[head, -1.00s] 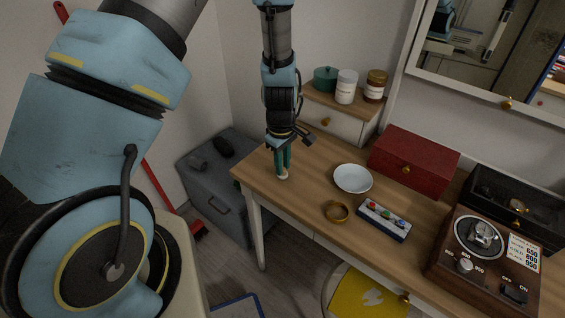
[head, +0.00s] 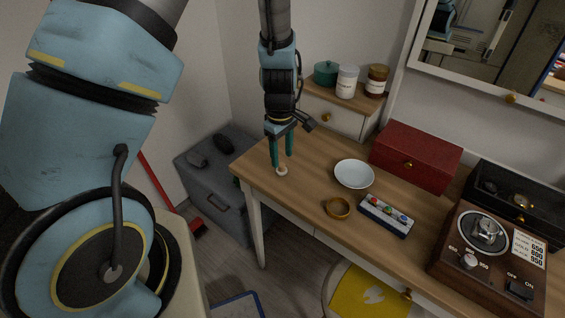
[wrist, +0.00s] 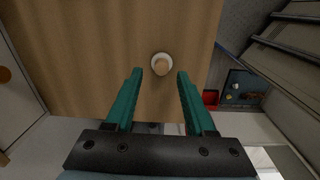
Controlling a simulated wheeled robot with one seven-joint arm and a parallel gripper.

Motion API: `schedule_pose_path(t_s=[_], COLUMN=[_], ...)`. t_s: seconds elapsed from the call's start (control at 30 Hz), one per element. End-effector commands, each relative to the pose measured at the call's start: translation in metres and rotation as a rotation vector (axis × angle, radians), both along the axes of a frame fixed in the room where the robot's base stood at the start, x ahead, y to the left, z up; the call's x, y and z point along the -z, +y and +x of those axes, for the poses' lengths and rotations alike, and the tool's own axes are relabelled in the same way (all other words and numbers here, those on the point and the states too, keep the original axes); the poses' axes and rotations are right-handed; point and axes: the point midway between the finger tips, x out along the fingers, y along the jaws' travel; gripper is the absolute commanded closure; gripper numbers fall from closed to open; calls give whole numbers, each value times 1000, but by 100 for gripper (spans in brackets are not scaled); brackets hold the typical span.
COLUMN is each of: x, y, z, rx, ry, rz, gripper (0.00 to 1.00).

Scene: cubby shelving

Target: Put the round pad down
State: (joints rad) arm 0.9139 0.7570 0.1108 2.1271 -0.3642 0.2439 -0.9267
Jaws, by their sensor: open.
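The round pad (head: 282,171) is small and white with a tan knob-like centre. It rests on the wooden table top near the left end. In the wrist view the pad (wrist: 162,63) lies just beyond the fingertips, roughly centred between them. My gripper (head: 281,163) points down above the pad, its teal fingers apart. In the wrist view my gripper (wrist: 158,74) is open and empty, with bare table between the fingers.
A white dish (head: 354,174), a brass ring (head: 337,209) and a button box (head: 386,216) stand to the right on the table (head: 300,207). A red box (head: 416,157) is behind them. A small drawer unit (head: 335,122) stands at the back. The table's left edge is close.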

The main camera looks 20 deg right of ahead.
Motion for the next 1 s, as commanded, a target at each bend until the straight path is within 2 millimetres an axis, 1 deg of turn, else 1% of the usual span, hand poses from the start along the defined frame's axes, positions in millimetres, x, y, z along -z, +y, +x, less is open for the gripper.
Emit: schedule_pose_path(t_s=[0.1,0.2,0.3,0.4,0.53,0.67,0.77,0.87,0.97,1.0], x=[-18,-40,-56,-67,-76,-77,-80,-90,-107,-114], y=[1,1,2,3,4,4,10,32,74,94], z=[6,6,6,6,6,6,8,17,30,34], rx=[0,1,1,0,0,0,3,31,89,122], ry=[-5,-4,-4,-2,0,-1,-1,-4,-15,-23], rz=[-4,-5,-3,-2,-1,0,-2,-10,-22,-25], gripper=[45,45,45,45,45,45,45,45,45,45])
